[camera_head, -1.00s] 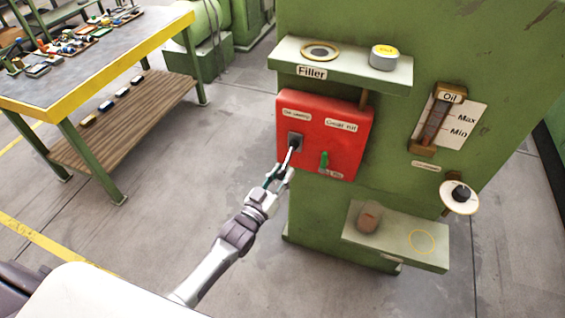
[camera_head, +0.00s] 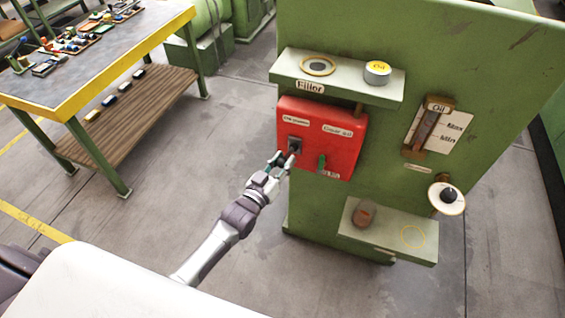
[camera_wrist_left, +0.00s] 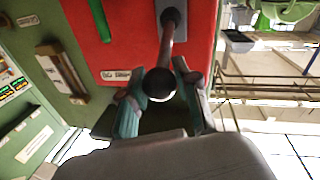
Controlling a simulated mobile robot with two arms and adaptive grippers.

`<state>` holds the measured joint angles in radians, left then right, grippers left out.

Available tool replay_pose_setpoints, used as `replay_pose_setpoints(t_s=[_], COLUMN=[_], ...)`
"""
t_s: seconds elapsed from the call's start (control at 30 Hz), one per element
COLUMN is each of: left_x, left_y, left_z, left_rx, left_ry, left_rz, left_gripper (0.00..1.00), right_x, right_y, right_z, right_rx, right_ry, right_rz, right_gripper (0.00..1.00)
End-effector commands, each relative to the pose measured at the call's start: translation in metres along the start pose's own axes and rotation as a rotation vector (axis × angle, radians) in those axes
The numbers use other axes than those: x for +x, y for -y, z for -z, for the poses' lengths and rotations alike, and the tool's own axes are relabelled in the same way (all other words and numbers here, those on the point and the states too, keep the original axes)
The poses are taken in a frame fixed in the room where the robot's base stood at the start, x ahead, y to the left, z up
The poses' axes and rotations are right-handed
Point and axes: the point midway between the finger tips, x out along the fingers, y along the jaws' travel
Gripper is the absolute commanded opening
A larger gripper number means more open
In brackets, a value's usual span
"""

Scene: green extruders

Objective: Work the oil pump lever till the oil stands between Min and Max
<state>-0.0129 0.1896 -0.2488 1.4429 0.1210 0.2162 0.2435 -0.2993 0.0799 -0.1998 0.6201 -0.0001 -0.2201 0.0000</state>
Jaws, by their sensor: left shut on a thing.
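The red pump box (camera_head: 340,150) is on the front of the green machine. Its lever (camera_wrist_left: 169,42) comes out of a dark slot and ends in a dark ball knob (camera_wrist_left: 158,84) in the left wrist view. My left gripper (camera_head: 281,162) is shut on the lever at the knob, one finger on each side. In the head view the gripper hides most of the lever. The oil gauge (camera_head: 428,126), a brown-framed tube beside a white plate marked Max and Min, is right of the box. I cannot tell the oil level. My right gripper is not in view.
A green handle (camera_head: 322,163) sits on the red box close to the lever. A shelf (camera_head: 340,85) above carries the filler ring and an oil cap (camera_head: 377,72). A lower shelf (camera_head: 390,240) juts out below. A workbench (camera_head: 75,60) stands left. The floor between is clear.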

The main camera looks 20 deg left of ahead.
Motion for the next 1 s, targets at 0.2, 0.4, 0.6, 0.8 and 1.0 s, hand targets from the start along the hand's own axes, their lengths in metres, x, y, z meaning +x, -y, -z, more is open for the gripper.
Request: replay_pose_setpoints(t_s=[0.2, 0.4, 0.6, 0.8, 1.0], left_x=[0.003, 0.003, 0.002, 0.001, -0.012], left_y=[-0.001, -0.001, -0.001, 0.0, 0.0], left_z=[0.008, 0.008, 0.005, 0.003, 0.001], left_rx=[0.001, 0.001, 0.0, 0.0, 0.0], left_ry=[-0.017, -0.017, -0.01, -0.006, -0.002], left_rz=[-0.003, -0.003, -0.002, -0.001, -0.001], left_gripper=[0.0, 0.0, 0.57, 0.57, 0.57], right_x=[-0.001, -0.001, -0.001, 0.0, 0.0], right_y=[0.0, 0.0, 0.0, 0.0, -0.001], right_z=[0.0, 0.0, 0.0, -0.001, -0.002], right_rx=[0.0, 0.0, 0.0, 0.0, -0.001], right_ry=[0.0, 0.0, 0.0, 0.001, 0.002], right_rz=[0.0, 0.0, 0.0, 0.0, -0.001], right_gripper=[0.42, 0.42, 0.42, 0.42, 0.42])
